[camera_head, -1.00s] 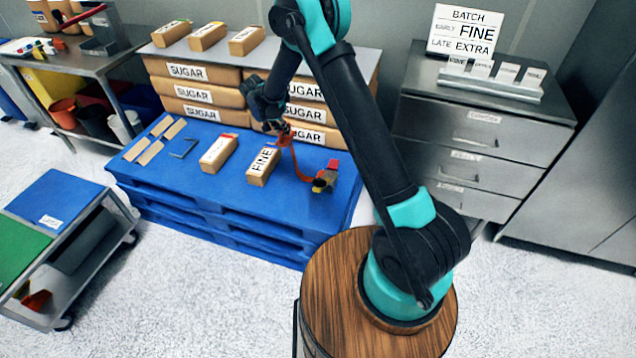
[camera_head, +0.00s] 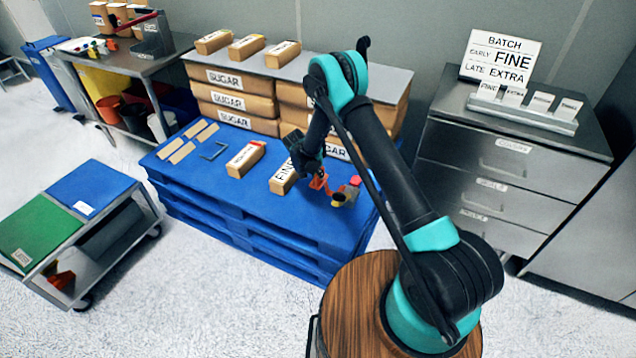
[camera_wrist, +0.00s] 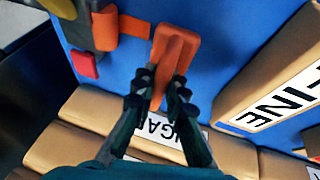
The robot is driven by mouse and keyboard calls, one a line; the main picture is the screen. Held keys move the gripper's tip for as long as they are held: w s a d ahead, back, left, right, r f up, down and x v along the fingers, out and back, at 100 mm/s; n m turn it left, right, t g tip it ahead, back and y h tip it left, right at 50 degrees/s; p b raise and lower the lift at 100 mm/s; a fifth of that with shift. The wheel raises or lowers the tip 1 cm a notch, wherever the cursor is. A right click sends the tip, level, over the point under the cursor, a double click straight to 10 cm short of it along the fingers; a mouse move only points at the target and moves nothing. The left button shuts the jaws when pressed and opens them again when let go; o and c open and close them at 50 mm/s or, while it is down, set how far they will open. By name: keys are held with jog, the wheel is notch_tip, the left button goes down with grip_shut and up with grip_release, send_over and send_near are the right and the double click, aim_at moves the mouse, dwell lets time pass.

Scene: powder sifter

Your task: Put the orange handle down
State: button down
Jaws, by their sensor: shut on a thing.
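The orange handle (camera_wrist: 175,48) is between the fingertips of my gripper (camera_wrist: 160,90) in the wrist view. In the head view my gripper (camera_head: 310,172) is low over the blue pallet (camera_head: 225,205), with the handle (camera_head: 318,182) at its tip. An orange strap (camera_wrist: 135,26) runs from beside the handle to a grey, yellow and red device (camera_head: 346,192) on the pallet, to the right of the handle in the head view. I cannot tell whether the handle touches the pallet top.
A box marked FINE (camera_head: 283,180) lies close left of my gripper, with another box (camera_head: 245,158) beyond it. Stacked SUGAR bags (camera_head: 235,100) stand behind. The pallet's front part is clear.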

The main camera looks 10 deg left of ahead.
aim_at(318, 181)
jog(key=shift+f, duration=2.15)
jog(key=shift+f, duration=0.1)
jog(key=c, duration=1.6)
grip_release()
jog(key=shift+o, duration=0.2)
jog(key=v, duration=1.2)
